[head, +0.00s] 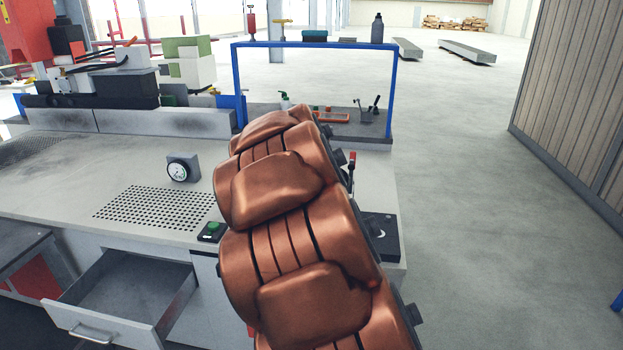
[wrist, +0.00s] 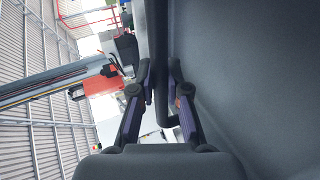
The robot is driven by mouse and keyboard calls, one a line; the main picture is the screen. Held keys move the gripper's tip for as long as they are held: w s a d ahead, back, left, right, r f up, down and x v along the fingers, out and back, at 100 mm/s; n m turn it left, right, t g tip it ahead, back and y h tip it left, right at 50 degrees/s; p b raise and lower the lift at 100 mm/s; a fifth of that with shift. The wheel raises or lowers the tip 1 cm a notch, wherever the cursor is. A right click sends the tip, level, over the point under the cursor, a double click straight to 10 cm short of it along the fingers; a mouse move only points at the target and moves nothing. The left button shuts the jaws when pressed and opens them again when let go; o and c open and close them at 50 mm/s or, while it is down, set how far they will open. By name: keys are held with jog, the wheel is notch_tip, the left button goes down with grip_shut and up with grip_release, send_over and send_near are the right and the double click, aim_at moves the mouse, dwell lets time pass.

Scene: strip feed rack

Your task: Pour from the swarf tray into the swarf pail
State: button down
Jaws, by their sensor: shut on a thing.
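My gripper (wrist: 162,88) shows in the wrist view, its two fingers closed around a dark bar. The bar looks like the handle of a large dark grey body (wrist: 255,70) that fills the right side of that view. I take this to be the swarf tray, held close to the wrist. Its inside and any swarf in it are not visible. In the head view my copper-coloured arm covers the middle and hides the gripper and the tray. I cannot make out the swarf pail in either view.
A grey workbench (head: 60,182) carries a dial gauge (head: 182,168), a green button box (head: 213,231) and a small orange tray (head: 332,117). A blue frame (head: 315,44) stands at its back. A drawer (head: 130,300) hangs open at front left. Floor at right (head: 475,200) is clear.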

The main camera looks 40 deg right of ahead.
jog(key=shift+a+r+n+p, duration=0.1)
jog(key=shift+r+n+p, duration=0.2)
jog(key=shift+r+p, duration=1.35)
jog(key=shift+w, duration=0.1)
jog(key=w+a+f+n+y+p, duration=0.1)
jog(key=a+p, duration=0.7)
jog(key=a, duration=2.1)
jog(key=shift+w+a, duration=0.3)
jog(key=shift+a, duration=0.05)
